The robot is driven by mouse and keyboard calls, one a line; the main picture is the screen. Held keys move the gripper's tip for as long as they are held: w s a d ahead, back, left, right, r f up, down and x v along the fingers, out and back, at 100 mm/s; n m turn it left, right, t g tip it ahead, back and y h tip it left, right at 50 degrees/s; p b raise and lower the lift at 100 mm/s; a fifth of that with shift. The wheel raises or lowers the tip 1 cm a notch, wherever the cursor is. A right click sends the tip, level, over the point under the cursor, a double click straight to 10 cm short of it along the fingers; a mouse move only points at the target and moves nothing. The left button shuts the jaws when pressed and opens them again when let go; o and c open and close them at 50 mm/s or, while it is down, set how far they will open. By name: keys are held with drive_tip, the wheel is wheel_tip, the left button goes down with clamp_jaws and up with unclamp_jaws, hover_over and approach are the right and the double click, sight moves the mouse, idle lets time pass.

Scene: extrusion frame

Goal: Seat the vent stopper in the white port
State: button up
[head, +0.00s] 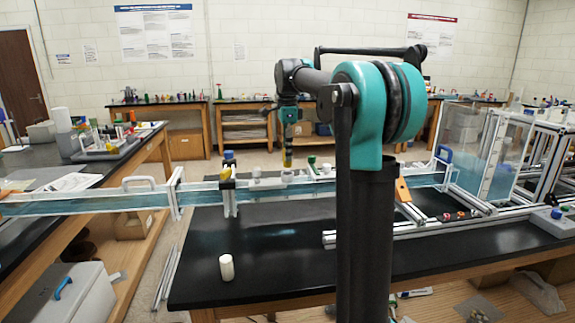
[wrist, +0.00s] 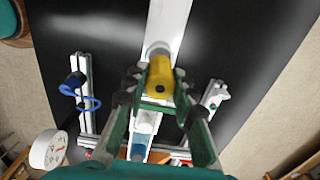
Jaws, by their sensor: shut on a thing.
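The vent stopper, a yellow cylinder (wrist: 160,76), is between the fingers of my gripper (wrist: 161,84) in the wrist view. My gripper is shut on it. In the head view my gripper (head: 288,137) hangs over the long clear channel, and the yellow stopper (head: 288,158) points down from it, roughly upright. A white port (head: 287,176) shows just below the stopper on the channel top. I cannot tell whether they touch. In the wrist view a pale round fitting (wrist: 157,48) is partly hidden behind the stopper, and a white fitting (wrist: 146,122) shows between the fingers.
Another white fitting (head: 256,171) and a green-topped one (head: 311,161) stand along the channel (head: 95,202). A blue-capped post with a yellow part (head: 228,182) stands left. A white cylinder (head: 227,268) stands on the black bench (head: 270,245), whose front is mostly clear.

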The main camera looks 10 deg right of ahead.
sight(288, 164)
drive_tip(key=shift+f, duration=2.35)
drive_tip(key=shift+f, duration=0.15)
drive_tip(key=o, duration=1.1)
drive_tip(key=shift+c, duration=0.2)
wheel_tip(288, 164, up, 12)
drive_tip(key=shift+r, duration=0.2)
